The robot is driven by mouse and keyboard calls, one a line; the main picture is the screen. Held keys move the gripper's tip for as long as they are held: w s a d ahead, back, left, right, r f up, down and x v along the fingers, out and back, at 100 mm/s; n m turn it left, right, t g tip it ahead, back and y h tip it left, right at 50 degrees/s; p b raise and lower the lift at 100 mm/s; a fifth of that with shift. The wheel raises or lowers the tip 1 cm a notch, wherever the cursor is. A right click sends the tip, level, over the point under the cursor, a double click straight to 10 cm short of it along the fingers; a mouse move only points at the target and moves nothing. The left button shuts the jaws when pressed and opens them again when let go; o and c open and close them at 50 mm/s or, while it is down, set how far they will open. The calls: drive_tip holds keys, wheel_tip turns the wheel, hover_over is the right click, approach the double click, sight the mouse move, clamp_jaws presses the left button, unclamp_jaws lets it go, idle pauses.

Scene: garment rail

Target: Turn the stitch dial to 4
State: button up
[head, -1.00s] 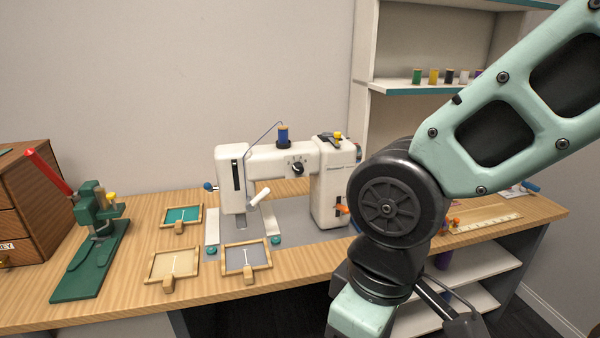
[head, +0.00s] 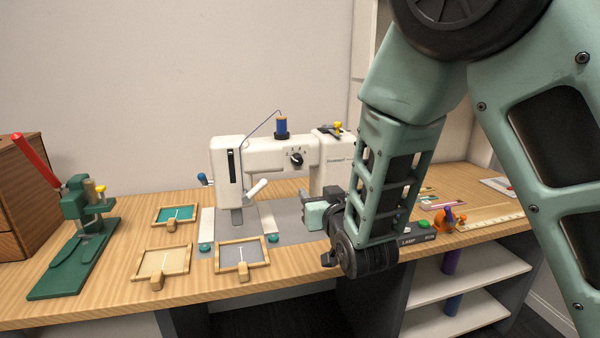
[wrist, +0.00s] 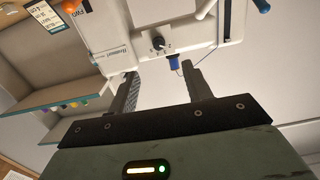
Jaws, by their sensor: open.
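The white sewing machine (head: 265,158) stands on the table. Its black stitch dial (head: 296,159) is on the upper front face, with small marks around it. In the wrist view the dial (wrist: 159,43) shows upside down beyond the fingers, with digits beside it too small to read surely. My gripper (wrist: 168,84) is open and empty, its two dark fingers pointing toward the machine, apart from the dial. In the head view my gripper (head: 308,207) is in front of the machine, lower and to the right of the dial.
A blue thread spool (head: 281,126) stands on top of the machine, and a white lever (head: 256,189) sticks out in front. Small wooden frames (head: 242,253) lie on the table at left and front. A green press (head: 80,230) with a red handle stands at far left.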

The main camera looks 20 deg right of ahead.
sight(299, 162)
drive_tip(key=shift+t, duration=0.4)
drive_tip(key=w, duration=0.6)
drive_tip(key=w+p, duration=0.1)
drive_tip(key=w, duration=0.4)
drive_tip(key=w+p, duration=0.1)
drive_tip(key=w, duration=0.5)
drive_tip(key=shift+w+d+r, duration=0.25)
drive_tip(key=shift+w+r, duration=0.05)
drive_tip(key=shift+w, duration=0.05)
drive_tip(key=c, duration=1)
